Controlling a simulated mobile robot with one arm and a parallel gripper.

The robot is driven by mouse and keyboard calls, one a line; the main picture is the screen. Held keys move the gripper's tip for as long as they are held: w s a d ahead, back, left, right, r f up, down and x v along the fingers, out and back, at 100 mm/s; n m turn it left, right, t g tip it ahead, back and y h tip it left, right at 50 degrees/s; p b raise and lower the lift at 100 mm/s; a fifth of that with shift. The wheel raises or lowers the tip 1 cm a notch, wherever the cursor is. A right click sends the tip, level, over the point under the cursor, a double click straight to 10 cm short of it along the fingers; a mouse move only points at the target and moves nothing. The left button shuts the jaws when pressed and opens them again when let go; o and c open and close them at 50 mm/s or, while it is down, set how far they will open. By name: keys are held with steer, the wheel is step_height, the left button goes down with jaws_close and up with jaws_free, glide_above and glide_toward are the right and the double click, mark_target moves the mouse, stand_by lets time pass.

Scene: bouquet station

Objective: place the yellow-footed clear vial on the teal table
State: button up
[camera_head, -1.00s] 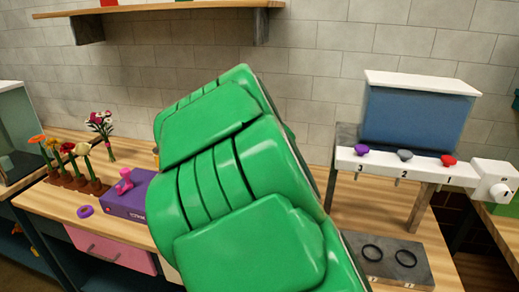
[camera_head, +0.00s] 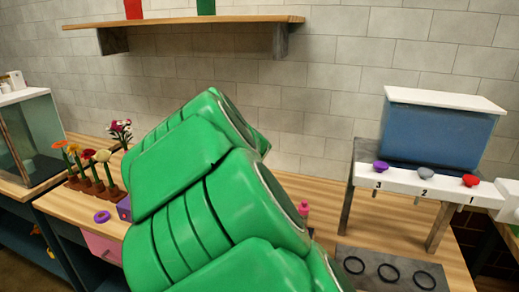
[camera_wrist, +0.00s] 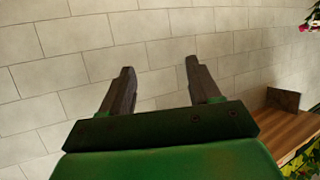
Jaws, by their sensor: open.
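My gripper (camera_wrist: 160,80) shows in the wrist view with its two dark fingers apart and nothing between them. It faces the grey tiled wall. In the head view my green arm fills the middle and hides the gripper and much of the bench. I cannot make out the yellow-footed clear vial or a teal table in either current view.
A blue tank with a white lid (camera_head: 440,130) stands at the right above a white ledge with purple, grey and red knobs. A grey plate with black rings (camera_head: 390,272) lies below. Flowers (camera_head: 88,165) stand at the left near a glass tank (camera_head: 32,135). A shelf (camera_head: 190,35) is above.

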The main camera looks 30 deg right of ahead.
steer(key=w+a, duration=0.4)
steer(key=a, duration=1.2)
steer(key=shift+a+n+y, duration=0.15)
steer(key=shift+n+y, duration=0.15)
steer(key=shift+n, duration=0.1)
